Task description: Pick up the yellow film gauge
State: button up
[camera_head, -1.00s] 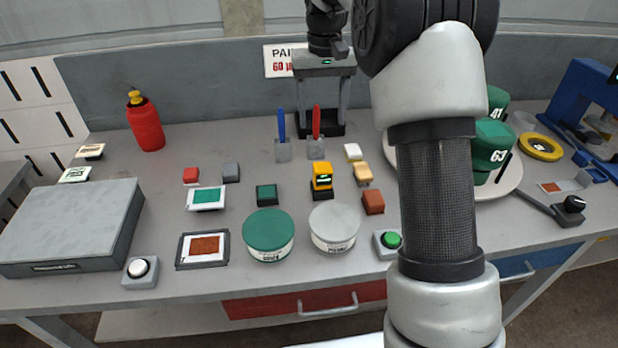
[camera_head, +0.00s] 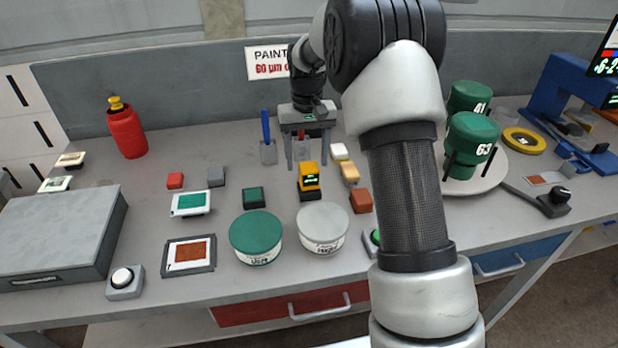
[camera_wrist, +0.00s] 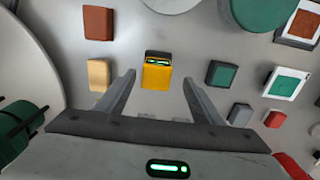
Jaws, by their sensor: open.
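The yellow film gauge (camera_head: 309,177) stands on the grey table in the middle, behind the grey-lidded tin. It has a dark end with a small lit green display. In the wrist view the yellow film gauge (camera_wrist: 157,72) lies ahead of my gripper, a little left of the line midway between the fingers. My gripper (camera_head: 306,160) is above and behind the gauge in the head view. Its two fingers are spread wide with nothing between them; the wrist view also shows my gripper (camera_wrist: 171,80) open. The fingertips appear apart from the gauge.
Small blocks stand close by: tan (camera_head: 350,172), red-brown (camera_head: 361,200) and dark green (camera_head: 253,197). A green-lidded tin (camera_head: 256,232) and a grey-lidded tin (camera_head: 322,222) stand in front. A round plate (camera_head: 487,186) with green cups is at right. A blue-handled spatula (camera_head: 267,150) is behind.

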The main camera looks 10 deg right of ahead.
aim_at(309, 166)
jog(key=f, duration=0.4)
jog(key=shift+w+d+f, duration=0.2)
jog(key=shift+d+f, duration=0.05)
jog(key=shift+d, duration=0.05)
jog(key=c, duration=1.2)
notch_tip(309, 166, up, 10)
jog(key=shift+r+p, duration=0.1)
jog(key=shift+p, duration=0.25)
jog(key=o, duration=0.5)
jog(key=c, duration=0.3)
